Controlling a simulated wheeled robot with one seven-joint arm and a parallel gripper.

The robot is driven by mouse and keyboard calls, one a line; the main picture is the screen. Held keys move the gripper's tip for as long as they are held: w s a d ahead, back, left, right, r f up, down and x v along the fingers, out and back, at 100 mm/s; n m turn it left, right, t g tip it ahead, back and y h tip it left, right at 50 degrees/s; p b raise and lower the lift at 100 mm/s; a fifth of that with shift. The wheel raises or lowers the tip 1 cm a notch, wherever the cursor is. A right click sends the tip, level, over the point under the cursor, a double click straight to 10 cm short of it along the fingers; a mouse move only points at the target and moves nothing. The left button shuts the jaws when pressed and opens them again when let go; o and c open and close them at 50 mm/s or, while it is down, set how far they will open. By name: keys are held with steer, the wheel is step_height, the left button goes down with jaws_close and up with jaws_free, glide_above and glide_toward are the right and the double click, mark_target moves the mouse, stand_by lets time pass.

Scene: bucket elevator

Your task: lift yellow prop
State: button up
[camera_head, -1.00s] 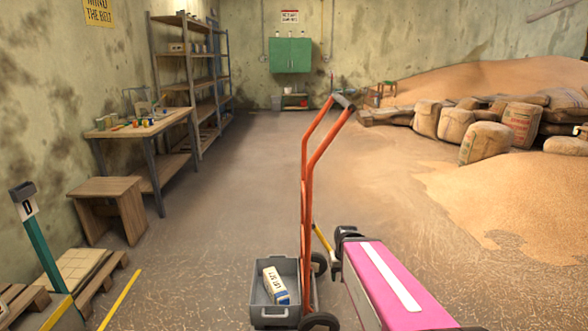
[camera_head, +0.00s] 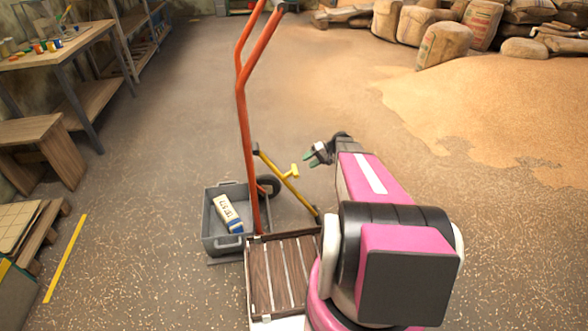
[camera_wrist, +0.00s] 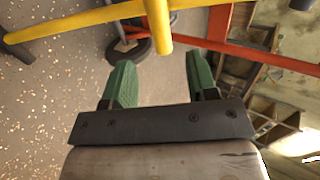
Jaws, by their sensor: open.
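The yellow prop (camera_head: 280,174) is a slanted bar with a short crosspiece, beside the lower part of the orange hand truck (camera_head: 246,120). Its lower end is near the floor. In the wrist view the prop (camera_wrist: 90,17) crosses the top, and its stub (camera_wrist: 158,28) points down toward the gap between the fingers. My gripper (camera_head: 318,155) is just right of the prop in the head view. Its two green fingers (camera_wrist: 160,76) are apart with nothing between them. The prop's stub appears beyond the fingertips, not between them.
A grey crate (camera_head: 210,236) holding a white and blue carton (camera_head: 228,212) stands at the hand truck's foot. A workbench (camera_head: 60,47) and a wooden stool (camera_head: 40,130) are at left. A grain heap (camera_head: 480,110) and sacks lie at right. Open floor lies behind the truck.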

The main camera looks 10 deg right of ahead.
mark_target(292, 172)
steer(key=x, duration=1)
steer(key=shift+a+f, duration=0.15)
steer(key=shift+a, duration=0.15)
jaws_close()
